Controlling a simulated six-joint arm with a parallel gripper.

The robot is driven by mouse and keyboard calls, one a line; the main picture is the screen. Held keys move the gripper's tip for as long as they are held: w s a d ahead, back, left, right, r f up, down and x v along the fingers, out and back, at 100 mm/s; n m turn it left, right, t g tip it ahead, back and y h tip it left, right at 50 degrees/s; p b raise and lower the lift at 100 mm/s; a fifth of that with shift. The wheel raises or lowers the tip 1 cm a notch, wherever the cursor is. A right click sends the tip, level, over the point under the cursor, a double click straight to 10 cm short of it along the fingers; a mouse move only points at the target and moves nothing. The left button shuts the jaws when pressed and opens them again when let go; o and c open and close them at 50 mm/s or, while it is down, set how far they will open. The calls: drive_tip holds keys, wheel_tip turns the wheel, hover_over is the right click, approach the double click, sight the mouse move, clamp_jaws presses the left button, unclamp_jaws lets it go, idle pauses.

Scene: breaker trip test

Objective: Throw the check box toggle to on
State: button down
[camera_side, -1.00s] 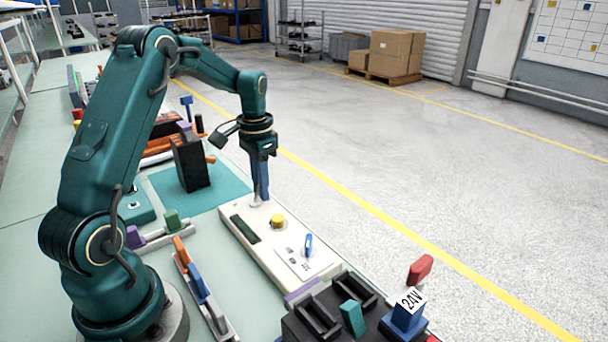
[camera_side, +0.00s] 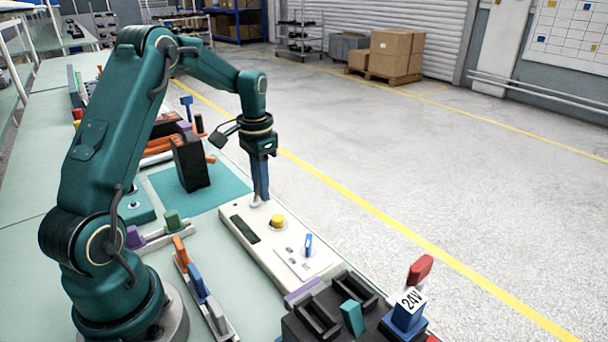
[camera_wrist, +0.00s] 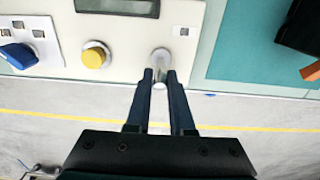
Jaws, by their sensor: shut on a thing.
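The check box (camera_side: 262,252) is a long cream-white box at the bench's right edge, with a dark display, a yellow button and a blue knob. Its toggle (camera_wrist: 160,56) is a small silver lever on a round base, near the box's end by the teal mat. My gripper (camera_side: 257,203) points down over that end of the box. In the wrist view, my gripper (camera_wrist: 160,76) has its two dark fingers shut on the toggle's lever. The fingers hide part of the lever, and I cannot tell which position it is in.
The yellow button (camera_side: 278,221) and blue knob (camera_side: 308,245) are on the same box face. A black block (camera_side: 190,163) stands on the teal mat (camera_side: 222,195). A dark unit with a 24V blue block (camera_side: 407,315) is at the front. Open floor lies to the right.

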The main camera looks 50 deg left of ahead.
sight(245, 209)
drive_tip(key=shift+s+r, duration=0.1)
drive_tip(key=shift+s, duration=0.25)
idle(0.3)
drive_tip(key=shift+s+r, duration=0.1)
drive_tip(key=shift+s, duration=0.5)
idle(0.4)
drive_tip(key=shift+s, duration=0.2)
idle(0.3)
drive_tip(key=shift+s, duration=0.5)
drive_tip(key=shift+s+f, duration=0.15)
drive_tip(key=shift+f, duration=0.05)
idle(0.3)
drive_tip(key=shift+s+f, duration=0.2)
drive_tip(key=shift+s, duration=0.15)
idle(0.3)
